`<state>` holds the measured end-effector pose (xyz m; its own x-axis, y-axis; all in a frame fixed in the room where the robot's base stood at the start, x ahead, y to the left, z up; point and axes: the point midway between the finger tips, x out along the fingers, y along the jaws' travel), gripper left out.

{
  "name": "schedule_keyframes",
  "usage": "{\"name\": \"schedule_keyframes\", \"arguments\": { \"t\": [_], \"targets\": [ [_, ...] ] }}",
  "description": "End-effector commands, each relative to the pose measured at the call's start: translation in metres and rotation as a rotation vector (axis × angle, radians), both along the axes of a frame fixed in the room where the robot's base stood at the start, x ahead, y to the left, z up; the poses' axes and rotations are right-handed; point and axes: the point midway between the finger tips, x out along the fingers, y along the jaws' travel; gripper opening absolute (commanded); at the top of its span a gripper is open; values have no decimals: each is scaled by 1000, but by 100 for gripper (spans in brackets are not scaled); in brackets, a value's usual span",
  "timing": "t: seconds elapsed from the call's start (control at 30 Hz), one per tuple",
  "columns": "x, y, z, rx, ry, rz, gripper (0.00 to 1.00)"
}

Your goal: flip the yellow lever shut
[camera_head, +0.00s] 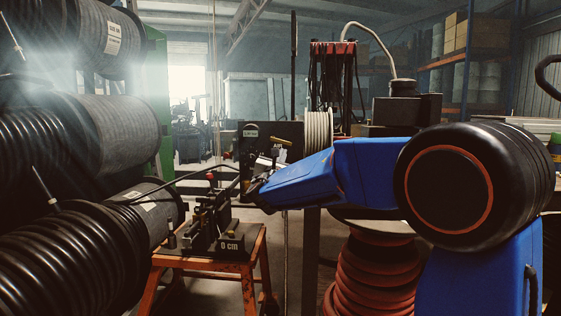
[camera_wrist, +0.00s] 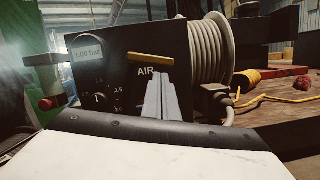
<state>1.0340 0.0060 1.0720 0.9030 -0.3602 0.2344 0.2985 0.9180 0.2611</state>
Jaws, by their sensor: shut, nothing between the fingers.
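The yellow lever (camera_wrist: 150,59) is a short bar lying nearly level across the upper part of the dark panel (camera_wrist: 118,75), just above the word AIR. In the head view the lever (camera_head: 281,141) shows as a small yellow bar near the panel's right side. My gripper (camera_wrist: 160,80) is shut and empty, its grey fingers pointing at the panel. In the wrist view its tips appear just below the lever and partly cover the lettering. I cannot tell whether they touch the panel or lever. The lever's pivot is not clear.
The panel has a pressure display (camera_wrist: 88,50) reading 5.00 bar and a dial (camera_wrist: 100,97). A red knob (camera_wrist: 45,104) stands to its left. A hose reel (camera_wrist: 208,50) sits close on the right. An orange stand (camera_head: 208,262) carries a black crimper (camera_head: 210,222) below my gripper.

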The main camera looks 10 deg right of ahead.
Motion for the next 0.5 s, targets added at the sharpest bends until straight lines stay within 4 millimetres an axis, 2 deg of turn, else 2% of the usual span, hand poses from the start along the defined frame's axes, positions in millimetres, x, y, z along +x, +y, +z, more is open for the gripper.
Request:
{"name": "schedule_keyframes", "arguments": {
  "t": [0.2, 0.5],
  "targets": [
    [17, -7, 4, 1, 0, -1, 0],
    [20, -8, 5, 0, 1, 0, 0]
  ]
}}
